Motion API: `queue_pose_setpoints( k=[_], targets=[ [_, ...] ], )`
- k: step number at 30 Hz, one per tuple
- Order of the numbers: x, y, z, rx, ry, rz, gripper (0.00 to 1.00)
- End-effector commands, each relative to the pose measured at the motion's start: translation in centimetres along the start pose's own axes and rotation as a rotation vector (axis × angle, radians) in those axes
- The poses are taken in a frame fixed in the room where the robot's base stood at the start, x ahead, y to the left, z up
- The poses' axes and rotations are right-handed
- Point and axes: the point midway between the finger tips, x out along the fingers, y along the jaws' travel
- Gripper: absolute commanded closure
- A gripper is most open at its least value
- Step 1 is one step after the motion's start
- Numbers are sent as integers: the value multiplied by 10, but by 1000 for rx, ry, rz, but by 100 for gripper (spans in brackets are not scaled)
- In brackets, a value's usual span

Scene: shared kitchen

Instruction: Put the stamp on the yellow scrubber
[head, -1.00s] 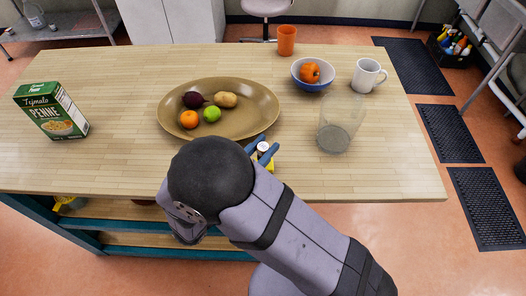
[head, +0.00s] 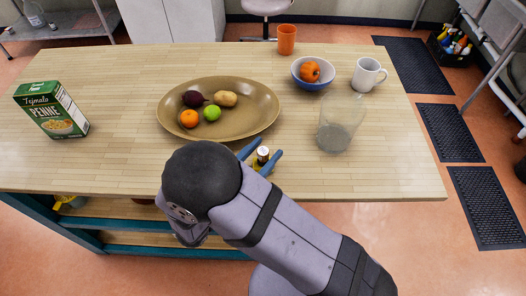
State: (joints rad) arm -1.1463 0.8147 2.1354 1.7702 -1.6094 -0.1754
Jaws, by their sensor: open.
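The stamp (head: 263,153) is a small brown piece with a pale top, standing upright near the front edge of the table. A little of the yellow scrubber (head: 271,168) shows just below the stamp and beside my right finger. The stamp appears to stand on the scrubber, but my arm and fingers hide most of the scrubber and the contact. My gripper (head: 268,147) is open, with one blue finger on each side of the stamp and visible gaps to it.
An oval brown platter (head: 240,128) with fruit and vegetables lies behind my gripper. A clear glass container (head: 340,125) stands to the right. A blue bowl (head: 311,86), white mug (head: 368,75) and orange cup (head: 286,40) are farther back. A penne box (head: 52,111) stands left.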

Motion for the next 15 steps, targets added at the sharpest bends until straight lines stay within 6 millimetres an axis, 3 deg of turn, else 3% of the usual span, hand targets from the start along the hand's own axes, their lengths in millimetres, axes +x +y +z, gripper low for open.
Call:
queue_pose_setpoints(
  k=[7, 15],
  targets=[
    [-8, -1, -1, 2, 0, -3, 57],
    [-51, -1, 1, 3, -2, -6, 57]
  ],
)
